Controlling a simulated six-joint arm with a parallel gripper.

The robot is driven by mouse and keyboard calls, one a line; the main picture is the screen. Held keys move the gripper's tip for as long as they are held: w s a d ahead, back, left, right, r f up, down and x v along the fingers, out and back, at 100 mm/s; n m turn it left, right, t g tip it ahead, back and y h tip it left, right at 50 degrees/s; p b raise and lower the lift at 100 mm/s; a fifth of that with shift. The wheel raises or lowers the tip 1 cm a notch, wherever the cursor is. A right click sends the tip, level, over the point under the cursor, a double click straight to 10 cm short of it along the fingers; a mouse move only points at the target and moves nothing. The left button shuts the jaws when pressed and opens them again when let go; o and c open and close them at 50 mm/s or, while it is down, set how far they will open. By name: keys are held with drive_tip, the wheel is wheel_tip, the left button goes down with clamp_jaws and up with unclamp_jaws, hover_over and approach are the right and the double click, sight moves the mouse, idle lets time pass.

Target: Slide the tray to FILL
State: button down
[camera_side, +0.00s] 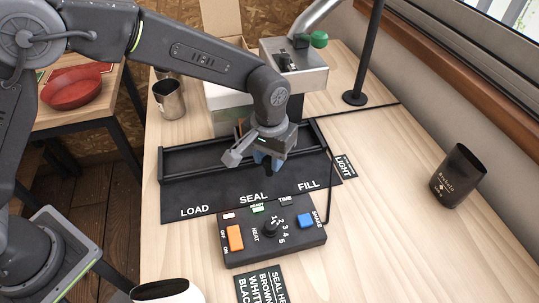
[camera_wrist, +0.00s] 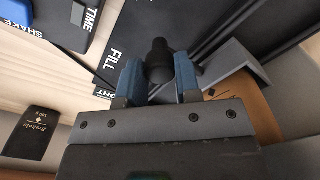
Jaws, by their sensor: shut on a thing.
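My gripper (camera_side: 267,163) is low over the black track board (camera_side: 187,192) in the side view, behind the SEAL and FILL labels and nearer SEAL. In the wrist view, my gripper's blue fingers (camera_wrist: 160,78) are shut on a black round-topped knob (camera_wrist: 158,58). The FILL label (camera_wrist: 114,64) shows just left of them. A grey angled piece (camera_wrist: 236,66) lies right of the fingers; I cannot tell if it is the tray. The tray body is not clear in either view, and my gripper hides part of the track.
A control box (camera_side: 272,235) with orange and blue buttons stands in front of the track. A thin black post rises near its right end.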

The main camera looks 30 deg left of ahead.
drive_tip(key=shift+w+d, duration=1.55)
drive_tip(key=shift+w, duration=0.05)
drive_tip(key=c, duration=0.8)
unclamp_jaws()
drive_tip(key=shift+r, duration=0.1)
wheel_tip(320, 180, up, 14)
